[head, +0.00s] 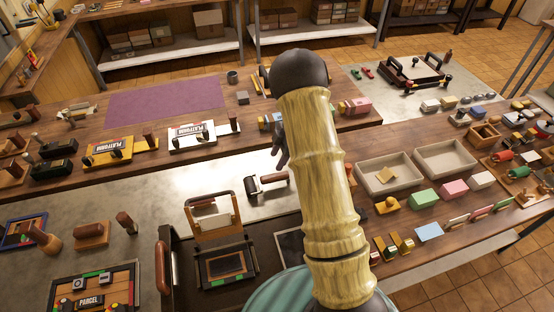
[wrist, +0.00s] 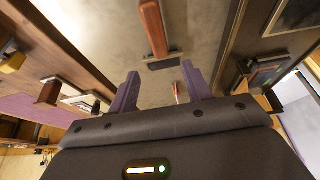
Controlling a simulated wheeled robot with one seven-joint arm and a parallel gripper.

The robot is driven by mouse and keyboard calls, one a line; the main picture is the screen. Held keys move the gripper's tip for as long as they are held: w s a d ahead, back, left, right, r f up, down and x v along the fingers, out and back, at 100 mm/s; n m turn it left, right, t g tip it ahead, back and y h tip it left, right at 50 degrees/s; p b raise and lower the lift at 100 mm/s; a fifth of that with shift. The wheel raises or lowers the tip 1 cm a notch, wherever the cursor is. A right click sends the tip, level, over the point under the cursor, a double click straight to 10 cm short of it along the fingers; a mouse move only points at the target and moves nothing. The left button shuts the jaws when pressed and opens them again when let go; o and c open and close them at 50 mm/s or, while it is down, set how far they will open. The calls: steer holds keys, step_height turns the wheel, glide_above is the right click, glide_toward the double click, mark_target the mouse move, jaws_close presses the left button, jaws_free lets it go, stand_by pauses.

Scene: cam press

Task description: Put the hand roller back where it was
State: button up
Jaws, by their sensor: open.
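The hand roller, with a dark roller and a reddish-brown handle (head: 274,179), lies on the grey slab (head: 180,200) in the middle of the head view. In the wrist view its handle (wrist: 153,28) points away, with the dark roller part nearer my fingers. My gripper (wrist: 160,88) is open, its two purple fingers apart, and the roller is beyond the fingertips, not between them. In the head view only a dark part of my gripper (head: 281,147) shows just above the roller; my arm hides the rest.
A press with an open hinged frame (head: 212,213) stands just below the roller. Platform stamps (head: 204,134) stand on the wooden shelf behind. Two pale trays (head: 445,158) and small blocks are to the right of my arm. Bare slab lies left of the roller.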

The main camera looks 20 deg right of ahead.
steer(key=shift+w, duration=0.1)
step_height(320, 180, up, 14)
steer(key=w+a+m+t+h, duration=0.1)
steer(key=w+m+t+h, duration=0.15)
steer(key=m+t, duration=0.55)
steer(key=s+a+m+g+h, duration=0.1)
steer(key=s+m, duration=0.4)
steer(key=s, duration=0.8)
steer(key=s+a+m+g+h, duration=0.1)
steer(key=s+m+g, duration=0.3)
steer(key=s, duration=0.9)
steer(key=shift+a+r+m, duration=0.2)
steer(key=shift+a+m, duration=0.1)
steer(key=shift+m, duration=0.2)
